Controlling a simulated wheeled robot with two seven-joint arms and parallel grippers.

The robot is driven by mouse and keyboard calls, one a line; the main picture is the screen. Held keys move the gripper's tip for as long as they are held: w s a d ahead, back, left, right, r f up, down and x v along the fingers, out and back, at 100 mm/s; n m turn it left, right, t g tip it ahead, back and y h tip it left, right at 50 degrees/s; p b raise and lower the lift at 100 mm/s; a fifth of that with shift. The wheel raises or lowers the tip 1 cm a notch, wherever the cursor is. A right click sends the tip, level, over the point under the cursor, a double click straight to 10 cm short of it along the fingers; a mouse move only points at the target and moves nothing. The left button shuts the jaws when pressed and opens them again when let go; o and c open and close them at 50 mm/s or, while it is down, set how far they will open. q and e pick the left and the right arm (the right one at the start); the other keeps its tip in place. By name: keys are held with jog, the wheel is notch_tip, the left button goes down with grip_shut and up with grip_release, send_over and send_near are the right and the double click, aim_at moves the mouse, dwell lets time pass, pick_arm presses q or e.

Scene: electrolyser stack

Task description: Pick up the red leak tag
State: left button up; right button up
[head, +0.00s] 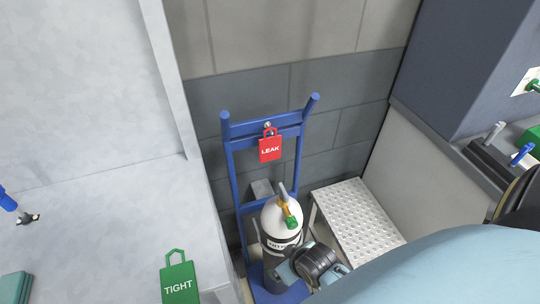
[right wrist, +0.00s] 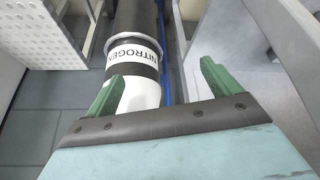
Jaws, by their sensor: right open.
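The red leak tag (head: 270,149), marked LEAK, hangs by its loop near the top crossbar of a blue hand truck (head: 232,165) in the head view. Nothing grips it. My right gripper (right wrist: 161,68) is open in the right wrist view, with its two green fingers spread over the white shoulder of a nitrogen cylinder (right wrist: 137,48). Whether it touches the cylinder cannot be told. The leak tag is not in the right wrist view. In the head view my right arm comes in from the lower right, below the tag, and its fingers cannot be made out. My left gripper is not in view.
The cylinder (head: 270,213) stands on the hand truck below the tag, with a valve on top. A green TIGHT tag (head: 179,283) is at the lower left. A perforated white step (head: 355,220) stands right of the truck. A grey block wall (head: 340,85) is behind.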

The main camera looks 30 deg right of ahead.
jog(key=w+d+r+t, duration=0.2)
jog(key=w+r, duration=0.2)
jog(key=r, duration=0.6)
jog(key=m+t+h, duration=0.3)
jog(key=t, duration=0.3)
send_near(271, 148)
jog(key=shift+m+t, duration=0.3)
jog(key=shift+t, duration=0.1)
jog(key=w+f, duration=0.2)
jog(key=w, duration=0.1)
jog(key=w+f, duration=0.1)
jog(key=w, duration=0.1)
jog(key=shift+w+d, duration=0.15)
jog(key=shift+d, duration=0.1)
jog(key=shift+d+r+b+x, duration=0.1)
jog(key=shift+d+b+x, duration=0.1)
jog(key=shift+x, duration=1.35)
jog(key=shift+d+r+b+x, duration=0.1)
jog(key=shift+b+x, duration=0.05)
jog(key=shift+x, duration=1.45)
jog(key=shift+c, duration=0.3)
jog(key=c, duration=1)
